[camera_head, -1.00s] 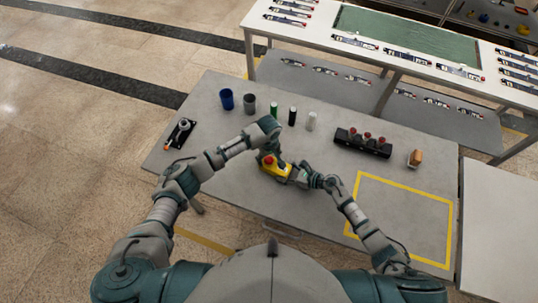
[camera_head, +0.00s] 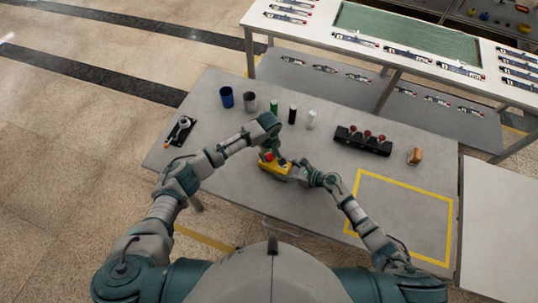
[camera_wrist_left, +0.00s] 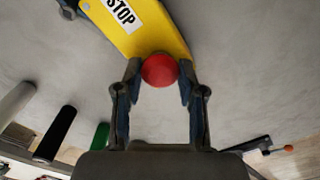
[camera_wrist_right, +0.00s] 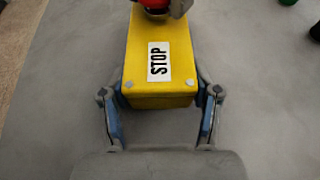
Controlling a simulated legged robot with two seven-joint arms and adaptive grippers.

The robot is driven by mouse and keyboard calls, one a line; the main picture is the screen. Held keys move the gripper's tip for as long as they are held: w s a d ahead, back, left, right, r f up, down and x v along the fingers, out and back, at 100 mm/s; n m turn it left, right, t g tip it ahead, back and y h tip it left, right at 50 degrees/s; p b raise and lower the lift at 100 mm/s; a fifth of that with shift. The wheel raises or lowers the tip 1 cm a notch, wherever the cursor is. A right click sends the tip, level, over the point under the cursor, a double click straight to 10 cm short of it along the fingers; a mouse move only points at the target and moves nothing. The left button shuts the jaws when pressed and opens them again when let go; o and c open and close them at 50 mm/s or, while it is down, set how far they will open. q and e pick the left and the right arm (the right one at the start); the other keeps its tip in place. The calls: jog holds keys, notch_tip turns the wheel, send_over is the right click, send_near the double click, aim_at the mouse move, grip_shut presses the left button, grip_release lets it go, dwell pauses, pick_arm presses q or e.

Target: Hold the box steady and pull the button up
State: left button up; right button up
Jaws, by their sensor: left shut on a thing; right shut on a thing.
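The yellow box (camera_head: 275,168) with a STOP label lies on the grey table. It shows large in the right wrist view (camera_wrist_right: 157,92), its label facing up. My right gripper (camera_wrist_right: 160,105) is shut on the near end of the box, one finger along each side. The red button (camera_wrist_left: 159,70) is on the box's other end. My left gripper (camera_wrist_left: 158,80) is shut on the button, a finger at each side of it. In the head view the button (camera_head: 268,156) shows just below the left gripper. In the right wrist view it is partly cut off at the top.
A blue cup (camera_head: 227,97), a grey cup (camera_head: 249,103) and several small cylinders stand behind the box. A black rack (camera_head: 362,141) with red-topped parts and an orange-brown item (camera_head: 415,156) are at the right. A black tool (camera_head: 180,131) lies at the left. The yellow-outlined area (camera_head: 400,215) is empty.

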aim_at(269, 155)
jog(key=shift+f, duration=0.1)
pick_arm(q)
jog(key=o, duration=1.2)
notch_tip(269, 155, up, 12)
jog(key=shift+f, duration=0.1)
pick_arm(e)
jog(key=o, duration=1.4)
pick_arm(q)
jog(key=shift+w+d, duration=0.1)
pick_arm(e)
jog(key=shift+d, duration=0.15)
